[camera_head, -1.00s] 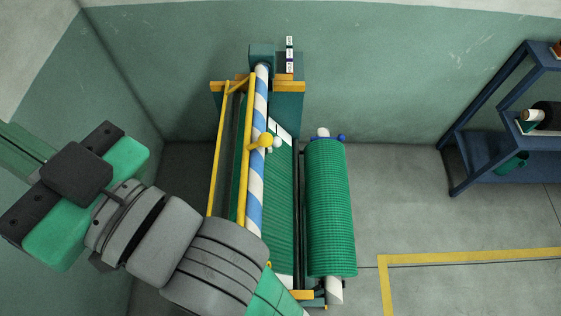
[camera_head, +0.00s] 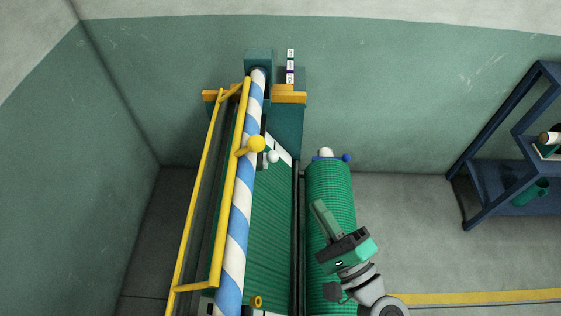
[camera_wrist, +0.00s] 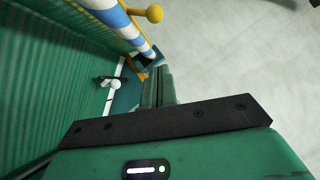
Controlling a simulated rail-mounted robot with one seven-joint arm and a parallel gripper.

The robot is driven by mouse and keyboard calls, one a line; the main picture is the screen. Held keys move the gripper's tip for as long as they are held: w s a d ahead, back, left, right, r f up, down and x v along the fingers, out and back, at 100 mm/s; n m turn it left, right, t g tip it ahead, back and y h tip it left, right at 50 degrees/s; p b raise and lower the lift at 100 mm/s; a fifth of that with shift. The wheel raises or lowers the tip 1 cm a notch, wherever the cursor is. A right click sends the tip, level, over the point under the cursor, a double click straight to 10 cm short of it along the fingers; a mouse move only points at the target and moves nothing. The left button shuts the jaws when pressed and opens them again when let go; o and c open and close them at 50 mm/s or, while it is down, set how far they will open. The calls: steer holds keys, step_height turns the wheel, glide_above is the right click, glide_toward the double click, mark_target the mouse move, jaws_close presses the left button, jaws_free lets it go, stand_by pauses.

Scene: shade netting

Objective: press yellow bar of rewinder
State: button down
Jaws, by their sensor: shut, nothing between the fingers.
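The rewinder's yellow bar (camera_head: 221,215) runs lengthwise beside the blue-and-white striped roller (camera_head: 240,210). A yellow ball knob (camera_head: 256,144) sticks out from it over the roller. In the wrist view the knob (camera_wrist: 155,13) and the striped roller (camera_wrist: 118,20) show at the top. My gripper (camera_head: 318,206) is shut and empty, in front of the green net roll (camera_head: 330,180) in the head view, to the right of the bar and apart from it. In the wrist view my closed fingers (camera_wrist: 158,88) point toward the roller's far end. The near end of the rewinder is cut off.
A white ball knob (camera_head: 273,156) and a blue one (camera_head: 346,158) sit near the machine's far end. Green netting (camera_head: 270,240) spreads between striped roller and net roll. A blue shelf (camera_head: 480,170) stands at the right. Open floor (camera_head: 400,230) lies between.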

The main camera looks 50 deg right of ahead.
mark_target(245, 148)
steer(key=shift+w, duration=0.1)
steer(key=w+r+p, duration=0.4)
steer(key=w+p, duration=0.1)
steer(key=w, duration=0.7)
steer(key=shift+w+d+r, duration=0.15)
steer(key=shift+d+r, duration=0.05)
steer(key=shift+d, duration=0.2)
